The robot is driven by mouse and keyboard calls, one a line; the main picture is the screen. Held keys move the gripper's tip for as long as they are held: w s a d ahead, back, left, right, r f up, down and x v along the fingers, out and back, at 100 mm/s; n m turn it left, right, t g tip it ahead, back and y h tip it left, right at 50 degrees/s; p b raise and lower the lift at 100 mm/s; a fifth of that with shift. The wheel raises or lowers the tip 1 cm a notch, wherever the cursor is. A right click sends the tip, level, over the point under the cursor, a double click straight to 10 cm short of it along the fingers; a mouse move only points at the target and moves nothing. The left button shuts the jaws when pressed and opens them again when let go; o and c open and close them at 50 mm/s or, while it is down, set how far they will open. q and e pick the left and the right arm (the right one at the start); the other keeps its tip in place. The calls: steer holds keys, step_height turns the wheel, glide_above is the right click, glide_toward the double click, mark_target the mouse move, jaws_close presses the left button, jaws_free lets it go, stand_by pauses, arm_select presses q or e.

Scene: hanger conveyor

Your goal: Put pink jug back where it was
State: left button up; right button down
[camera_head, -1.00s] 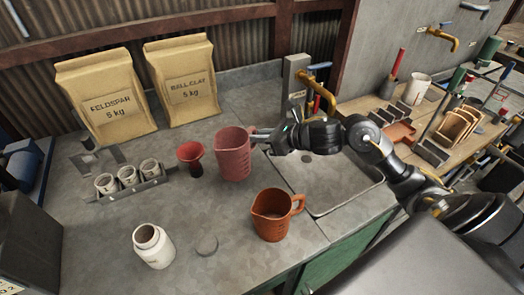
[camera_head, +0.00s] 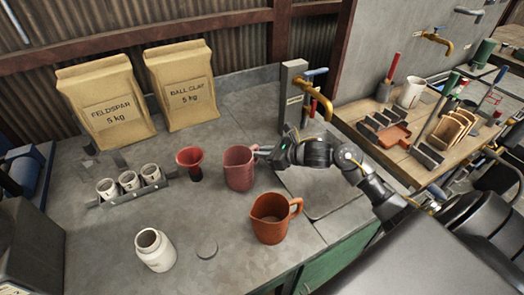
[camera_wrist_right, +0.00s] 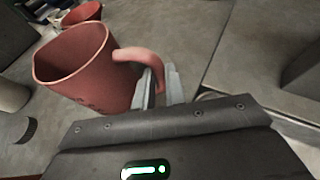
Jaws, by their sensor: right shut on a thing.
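The pink jug (camera_head: 239,168) is upright at the bench's middle, between the red funnel (camera_head: 189,160) and the sink, behind the orange jug (camera_head: 270,219). Its base appears on or very close to the bench; I cannot tell for sure. My right gripper (camera_head: 262,151) reaches in from the right and is shut on the pink jug's handle. In the right wrist view the pink jug (camera_wrist_right: 75,68) is to the left of the fingers, and the handle passes between the right gripper's fingers (camera_wrist_right: 159,88). My left gripper is not in view.
A white jar (camera_head: 155,251) and a grey disc (camera_head: 207,248) are at the front. A rack (camera_head: 130,195) holds small white cups on the left. Two paper bags (camera_head: 183,88) stand behind. A brass tap (camera_head: 318,100) rises by the sink. Bare bench lies behind the pink jug.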

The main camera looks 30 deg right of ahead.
steer(key=shift+f+b, duration=0.25)
steer(key=shift+b, duration=0.1)
steer(key=c, duration=1.5)
jaws_free()
steer(key=shift+r, duration=0.1)
steer(key=shift+o, duration=0.2)
steer(key=shift+r, duration=0.1)
steer(key=shift+r+p, duration=0.25)
steer(key=shift+p, duration=0.3)
steer(key=b+v, duration=0.3)
steer(key=v, duration=0.8)
steer(key=shift+s+d, duration=0.2)
steer(key=shift+s, duration=0.2)
